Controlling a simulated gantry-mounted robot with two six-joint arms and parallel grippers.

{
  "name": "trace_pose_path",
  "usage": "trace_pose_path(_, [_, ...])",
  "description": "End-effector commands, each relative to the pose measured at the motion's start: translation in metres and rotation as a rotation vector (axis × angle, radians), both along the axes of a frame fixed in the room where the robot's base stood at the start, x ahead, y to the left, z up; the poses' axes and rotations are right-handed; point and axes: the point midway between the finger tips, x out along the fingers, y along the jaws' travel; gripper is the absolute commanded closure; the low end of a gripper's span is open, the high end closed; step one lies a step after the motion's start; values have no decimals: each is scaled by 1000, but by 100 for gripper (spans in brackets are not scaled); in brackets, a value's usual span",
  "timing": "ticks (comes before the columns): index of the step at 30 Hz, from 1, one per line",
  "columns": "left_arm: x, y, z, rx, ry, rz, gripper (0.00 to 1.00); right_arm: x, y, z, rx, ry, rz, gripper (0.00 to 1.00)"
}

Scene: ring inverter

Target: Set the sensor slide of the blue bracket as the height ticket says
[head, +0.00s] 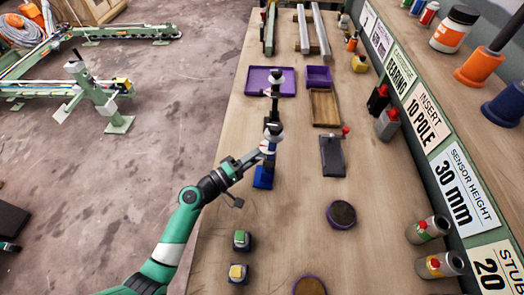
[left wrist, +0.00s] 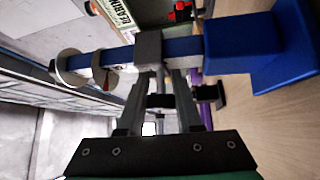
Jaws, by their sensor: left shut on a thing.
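The blue bracket (head: 263,179) stands upright on the bench. In the left wrist view its blue base (left wrist: 240,42) is at the right and its post runs left, ending in pale discs. A grey sensor slide (left wrist: 148,47) sits around the post, partway along. My left gripper (head: 266,150) reaches in from the left and is shut on this slide; its fingers also show in the left wrist view (left wrist: 160,73). The height ticket (head: 465,188) on the ledge reads "SENSOR HEIGHT 30 mm". My right gripper is not in view.
A second dark stand (head: 275,102) rises just behind the bracket. A purple tray (head: 254,82), a purple bin (head: 318,72), a wooden tray (head: 325,108) and a dark plate with a red knob (head: 333,157) lie nearby. Green (head: 241,240) and yellow (head: 238,273) button boxes stand in front.

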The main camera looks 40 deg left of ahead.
Motion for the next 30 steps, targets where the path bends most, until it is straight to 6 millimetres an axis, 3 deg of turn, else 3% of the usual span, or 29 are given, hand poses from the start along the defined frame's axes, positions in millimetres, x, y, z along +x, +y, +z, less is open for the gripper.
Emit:
trace_pose_path(2, [0, 0, 1, 0, -1, 0, 100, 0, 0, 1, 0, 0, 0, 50])
trace_pose_path(3, [0, 0, 1, 0, -2, 0, 63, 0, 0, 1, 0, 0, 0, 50])
trace_pose_path(7, [0, 0, 1, 0, -2, 0, 39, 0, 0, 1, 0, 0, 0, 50])
trace_pose_path(18, [-8, 2, 1, 0, -1, 2, 38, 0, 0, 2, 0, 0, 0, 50])
trace_pose_path(30, [-92, 18, -9, -2, 0, 6, 38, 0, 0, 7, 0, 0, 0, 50])
